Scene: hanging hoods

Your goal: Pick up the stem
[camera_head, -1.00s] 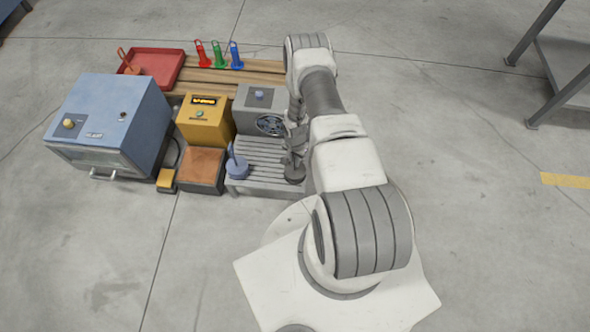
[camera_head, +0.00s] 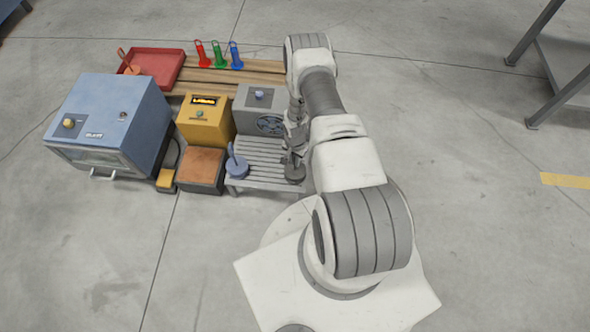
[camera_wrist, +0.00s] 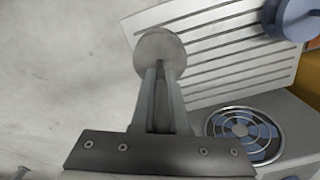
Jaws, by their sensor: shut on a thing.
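A dark grey round piece with a thin upright stem (camera_head: 294,171) is at the right end of the slatted grey rack in the head view. My gripper (camera_head: 294,150) is over it, partly hidden by my arm. In the wrist view my gripper (camera_wrist: 160,76) has its two fingers closed together on the thin stem, with the grey round disc (camera_wrist: 160,46) just beyond the fingertips. I cannot tell whether the disc touches the rack. A second, blue-grey round piece with a stem (camera_head: 237,168) stands on the rack's left end; it also shows in the wrist view (camera_wrist: 300,18).
The slatted rack (camera_head: 262,183) stands before a grey fan box (camera_head: 246,108). To the left are a yellow box (camera_head: 203,122), a brown-topped block (camera_head: 201,167) and a blue oven (camera_head: 112,115). Behind are a red tray (camera_head: 160,66) and coloured pegs (camera_head: 218,58).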

